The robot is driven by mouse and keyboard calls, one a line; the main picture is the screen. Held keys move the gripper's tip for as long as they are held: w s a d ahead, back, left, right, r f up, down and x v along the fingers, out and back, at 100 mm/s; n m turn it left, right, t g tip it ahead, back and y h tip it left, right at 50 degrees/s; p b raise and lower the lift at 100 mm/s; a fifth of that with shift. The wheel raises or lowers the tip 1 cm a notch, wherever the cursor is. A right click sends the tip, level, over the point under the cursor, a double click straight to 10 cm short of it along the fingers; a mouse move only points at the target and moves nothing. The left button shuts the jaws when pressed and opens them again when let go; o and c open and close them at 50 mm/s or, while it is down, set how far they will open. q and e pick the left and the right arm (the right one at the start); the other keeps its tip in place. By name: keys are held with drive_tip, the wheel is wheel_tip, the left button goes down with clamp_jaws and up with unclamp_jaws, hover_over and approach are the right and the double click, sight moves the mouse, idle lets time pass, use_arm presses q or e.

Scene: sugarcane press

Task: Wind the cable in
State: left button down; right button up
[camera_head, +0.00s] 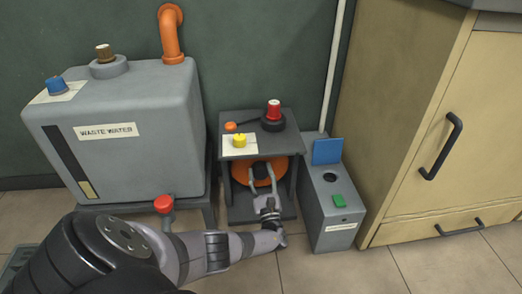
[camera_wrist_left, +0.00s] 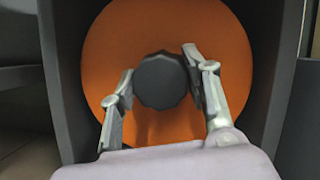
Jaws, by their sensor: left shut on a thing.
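An orange cable reel (camera_head: 271,170) sits upright inside a dark grey open-fronted stand in the head view. A dark faceted knob (camera_wrist_left: 160,81) stands out from the front of the reel in the left wrist view. My left gripper (camera_wrist_left: 158,75) has one finger on each side of the knob and is shut on it. In the head view the gripper (camera_head: 261,181) reaches into the front of the stand, and the knob (camera_head: 260,171) shows just beyond it. No cable can be made out clearly. My right gripper is not in view.
A grey waste water tank (camera_head: 140,155) with a red-handled tap (camera_head: 164,204) stands left of the reel stand. A grey box (camera_head: 330,200) with a green button is close on the right, then a beige cabinet (camera_head: 425,150). The stand's top (camera_head: 254,143) carries a yellow knob and a red button.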

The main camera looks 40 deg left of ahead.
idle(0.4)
use_arm(q)
drive_tip(key=c, duration=0.9)
unclamp_jaws()
drive_tip(key=shift+o, duration=0.2)
drive_tip(key=shift+d+f, duration=0.1)
drive_tip(key=v, duration=1.2)
